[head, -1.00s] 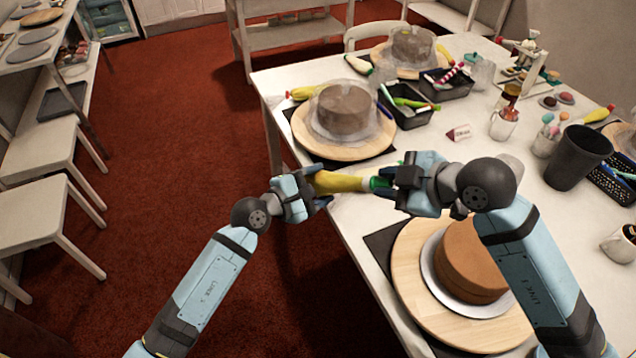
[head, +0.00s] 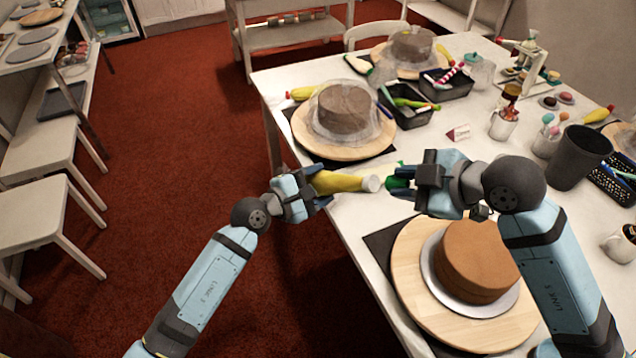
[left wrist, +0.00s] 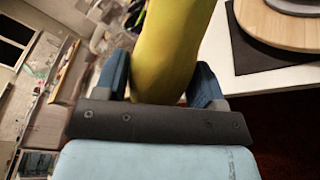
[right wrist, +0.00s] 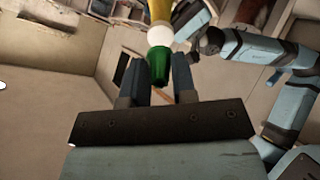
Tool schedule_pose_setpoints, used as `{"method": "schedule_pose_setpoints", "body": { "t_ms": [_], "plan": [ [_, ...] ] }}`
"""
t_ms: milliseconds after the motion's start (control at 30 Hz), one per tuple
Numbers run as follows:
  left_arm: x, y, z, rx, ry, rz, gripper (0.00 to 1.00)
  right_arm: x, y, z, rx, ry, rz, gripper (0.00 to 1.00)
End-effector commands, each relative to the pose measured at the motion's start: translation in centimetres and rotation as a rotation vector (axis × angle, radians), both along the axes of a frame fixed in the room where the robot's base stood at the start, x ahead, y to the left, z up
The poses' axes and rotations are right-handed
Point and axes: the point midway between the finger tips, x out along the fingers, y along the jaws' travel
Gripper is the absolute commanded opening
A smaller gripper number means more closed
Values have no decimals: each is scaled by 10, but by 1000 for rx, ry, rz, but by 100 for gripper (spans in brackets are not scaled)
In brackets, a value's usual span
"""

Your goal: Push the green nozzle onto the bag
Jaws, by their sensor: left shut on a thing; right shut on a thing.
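The yellow bag (head: 345,183) lies level in my left gripper (head: 318,188), its white tip (head: 371,184) pointing right. In the left wrist view the bag (left wrist: 175,50) runs out between the two fingers. My right gripper (head: 408,181) is shut on the green nozzle (head: 394,182), facing the white tip. A small gap shows between nozzle and tip in the head view. In the right wrist view the nozzle (right wrist: 158,68) is between the fingers, roughly in line with the white tip (right wrist: 158,36) beyond it. Whether they are exactly aligned I cannot tell.
A brown cake (head: 478,258) on a turntable (head: 415,290) stands below my right gripper. A covered cake (head: 345,108) on another turntable (head: 310,140) is behind. A black tray (head: 410,118) and a dark cup (head: 577,157) stand farther off. The left gripper is over the table's left edge.

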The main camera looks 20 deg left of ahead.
Motion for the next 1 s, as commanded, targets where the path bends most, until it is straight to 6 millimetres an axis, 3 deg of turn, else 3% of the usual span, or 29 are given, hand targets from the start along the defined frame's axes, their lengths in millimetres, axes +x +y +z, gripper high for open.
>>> {"method": "schedule_pose_setpoints", "body": {
  "t_ms": [533, 800, 1000],
  "plan": [
    [0, 0, 1, -1, -1, 0, 52, -3, -7, 5, -4, -5, 5, 8],
    [0, 0, 1, -1, -1, 0, 52, -12, -27, 21, -24, -43, 34, 8],
    [0, 0, 1, -1, -1, 0, 52, -2, -4, 3, -22, -38, 35, 8]
  ]
}}
